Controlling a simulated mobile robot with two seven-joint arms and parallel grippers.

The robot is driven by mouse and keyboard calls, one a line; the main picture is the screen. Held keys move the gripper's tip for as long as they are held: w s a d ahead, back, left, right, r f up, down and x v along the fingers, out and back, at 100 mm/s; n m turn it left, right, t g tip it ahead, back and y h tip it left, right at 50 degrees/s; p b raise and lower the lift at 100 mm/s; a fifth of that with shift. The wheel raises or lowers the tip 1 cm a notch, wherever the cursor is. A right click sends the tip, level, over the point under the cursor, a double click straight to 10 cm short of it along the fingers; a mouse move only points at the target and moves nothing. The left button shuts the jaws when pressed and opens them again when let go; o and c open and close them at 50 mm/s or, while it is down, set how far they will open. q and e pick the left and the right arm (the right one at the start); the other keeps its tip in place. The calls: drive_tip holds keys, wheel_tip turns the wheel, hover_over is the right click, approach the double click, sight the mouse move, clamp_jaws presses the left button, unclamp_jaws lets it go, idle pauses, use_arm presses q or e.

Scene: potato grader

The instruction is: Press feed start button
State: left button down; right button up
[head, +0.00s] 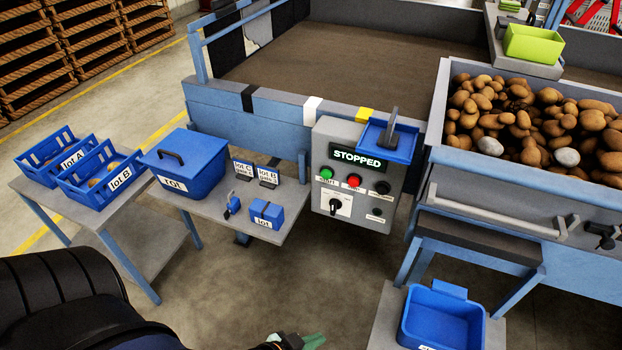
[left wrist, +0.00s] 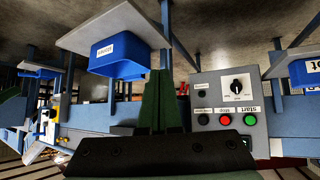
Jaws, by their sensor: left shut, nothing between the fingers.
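The grey control box (head: 340,133) hangs on the front of the blue grader frame, and its display (head: 358,158) reads STOPPED. The green start button (head: 326,173) sits at the left of a row, beside a red button (head: 354,180) and a black one (head: 382,187). My left gripper (head: 313,341) is at the bottom edge, below and apart from the box. In the left wrist view its green fingers (left wrist: 164,98) are shut and empty. That view is upside down and shows the green button (left wrist: 249,118) to the right of the fingers. My right gripper is out of view.
A black selector knob (head: 336,206) is below the buttons. A side shelf (head: 210,207) holds a lidded blue box (head: 185,160) and small items. A potato bin (head: 437,105) stands right, with a blue tub (head: 440,318) below it. The floor before the box is clear.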

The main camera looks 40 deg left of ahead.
use_arm(q)
drive_tip(key=shift+a, duration=0.2)
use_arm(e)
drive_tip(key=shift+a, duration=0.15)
use_arm(q)
drive_tip(key=shift+d, duration=0.1)
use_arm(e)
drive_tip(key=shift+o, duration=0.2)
